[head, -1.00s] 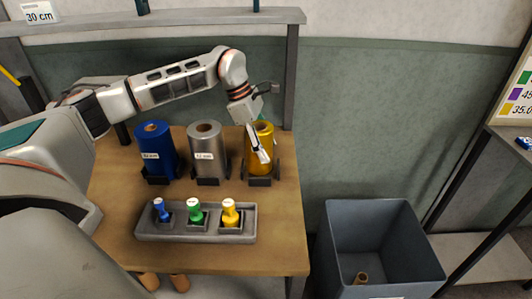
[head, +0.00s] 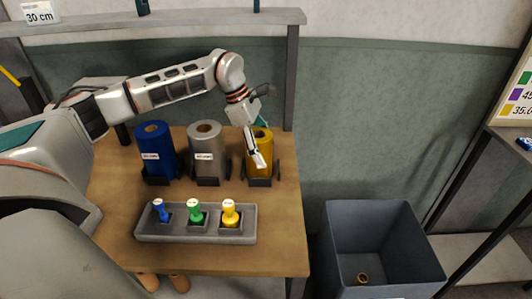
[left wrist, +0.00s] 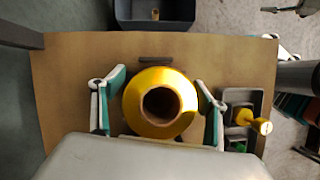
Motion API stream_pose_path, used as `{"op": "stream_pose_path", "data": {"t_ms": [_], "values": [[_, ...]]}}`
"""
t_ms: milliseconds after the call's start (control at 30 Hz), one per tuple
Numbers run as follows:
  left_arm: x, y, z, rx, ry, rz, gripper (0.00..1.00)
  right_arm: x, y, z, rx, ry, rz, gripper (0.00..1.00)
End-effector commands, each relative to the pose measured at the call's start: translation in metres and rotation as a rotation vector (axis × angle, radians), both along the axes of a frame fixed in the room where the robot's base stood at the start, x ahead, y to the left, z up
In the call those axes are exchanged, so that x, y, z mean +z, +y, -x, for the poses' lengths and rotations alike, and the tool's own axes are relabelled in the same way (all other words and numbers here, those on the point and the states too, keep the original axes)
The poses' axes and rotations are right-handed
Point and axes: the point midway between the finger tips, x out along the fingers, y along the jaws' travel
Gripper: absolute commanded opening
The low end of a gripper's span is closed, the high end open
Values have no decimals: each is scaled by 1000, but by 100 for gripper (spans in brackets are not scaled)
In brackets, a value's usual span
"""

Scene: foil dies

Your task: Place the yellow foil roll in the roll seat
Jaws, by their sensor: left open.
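The yellow foil roll (head: 266,148) stands upright in the dark roll seat (head: 260,182) at the right end of a row of rolls. My left gripper (head: 257,143) is above and around the roll's upper part, pointing down. In the left wrist view, the yellow roll (left wrist: 136,100) is seen from above with its hollow core, between the two teal-padded fingers (left wrist: 160,106). The fingers are apart, with a small gap showing on each side. The palm hides the near part of the roll. My right gripper is not in view.
A blue roll (head: 154,155) and a silver roll (head: 206,158) stand in seats to the left. A grey tray (head: 180,234) with blue, green and yellow stamp-like pieces lies in front. A grey bin (head: 385,215) with a small core inside stands right of the table (head: 110,215).

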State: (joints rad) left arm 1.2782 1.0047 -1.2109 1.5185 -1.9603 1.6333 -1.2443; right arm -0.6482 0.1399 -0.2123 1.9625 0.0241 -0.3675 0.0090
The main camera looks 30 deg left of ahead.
Motion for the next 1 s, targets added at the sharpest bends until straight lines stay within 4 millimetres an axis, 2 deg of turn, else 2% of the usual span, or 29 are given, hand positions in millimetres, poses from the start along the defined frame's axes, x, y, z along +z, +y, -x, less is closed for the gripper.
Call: {"op": "stream_pose_path", "data": {"t_ms": [300,500,700,1000], "values": [[61,24,8,2,-4,0,74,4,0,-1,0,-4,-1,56],[87,34,12,2,-1,-1,74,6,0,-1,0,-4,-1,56],[95,37,14,-1,0,0,74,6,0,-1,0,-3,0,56],[95,37,14,-1,0,0,74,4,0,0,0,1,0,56]]}}
